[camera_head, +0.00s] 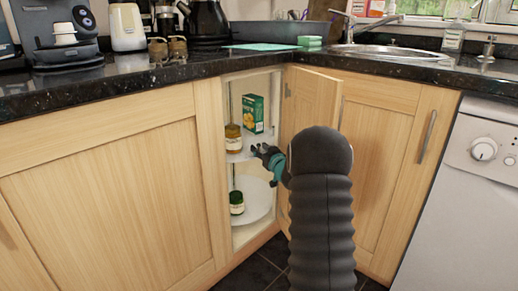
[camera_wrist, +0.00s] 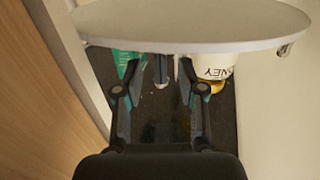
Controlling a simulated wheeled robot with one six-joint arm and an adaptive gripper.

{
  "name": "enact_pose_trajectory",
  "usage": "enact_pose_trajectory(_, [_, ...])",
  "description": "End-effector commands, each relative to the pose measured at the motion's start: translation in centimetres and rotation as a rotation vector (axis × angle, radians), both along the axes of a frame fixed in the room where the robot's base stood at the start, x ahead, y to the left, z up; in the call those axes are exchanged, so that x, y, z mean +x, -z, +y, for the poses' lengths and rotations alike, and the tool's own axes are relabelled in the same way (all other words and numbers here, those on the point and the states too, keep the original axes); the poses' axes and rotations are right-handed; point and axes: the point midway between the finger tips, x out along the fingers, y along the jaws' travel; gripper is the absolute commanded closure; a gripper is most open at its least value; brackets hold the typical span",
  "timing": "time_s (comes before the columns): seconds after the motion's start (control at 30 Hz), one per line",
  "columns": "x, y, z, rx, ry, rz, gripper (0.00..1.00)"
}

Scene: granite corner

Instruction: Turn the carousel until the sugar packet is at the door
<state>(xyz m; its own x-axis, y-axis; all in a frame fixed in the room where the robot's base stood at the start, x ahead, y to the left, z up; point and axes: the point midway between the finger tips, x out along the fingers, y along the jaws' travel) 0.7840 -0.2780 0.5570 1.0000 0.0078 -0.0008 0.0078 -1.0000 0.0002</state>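The carousel has a white upper shelf (camera_head: 236,156) and a white lower shelf (camera_head: 262,202) inside the open corner cabinet. A green box (camera_head: 253,113) and an amber jar (camera_head: 233,138) stand on the upper shelf. A small dark green jar (camera_head: 237,202) stands on the lower one. I cannot make out a sugar packet in either view. My gripper (camera_head: 266,154) is at the cabinet opening by the upper shelf's front edge. In the wrist view the gripper (camera_wrist: 152,88) has its fingers apart, with nothing held; whether it touches the shelf is unclear.
The cabinet door (camera_head: 312,105) stands open to the right, close to my arm. The wrist view shows the shelf rim with a small metal peg (camera_wrist: 285,49) and an upside-down honey label (camera_wrist: 217,72). The granite counter (camera_head: 140,75) runs above; a white appliance (camera_head: 470,200) stands right.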

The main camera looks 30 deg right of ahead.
Motion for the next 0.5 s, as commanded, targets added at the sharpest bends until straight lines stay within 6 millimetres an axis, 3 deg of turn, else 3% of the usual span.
enact_pose_trajectory(0.3, [-6.3, -0.1, -0.1, 0.001, 0.003, -0.001, 0.6])
enact_pose_trajectory(0.5, [-9.2, -0.1, -0.2, 0.0, 0.002, 0.0, 0.6])
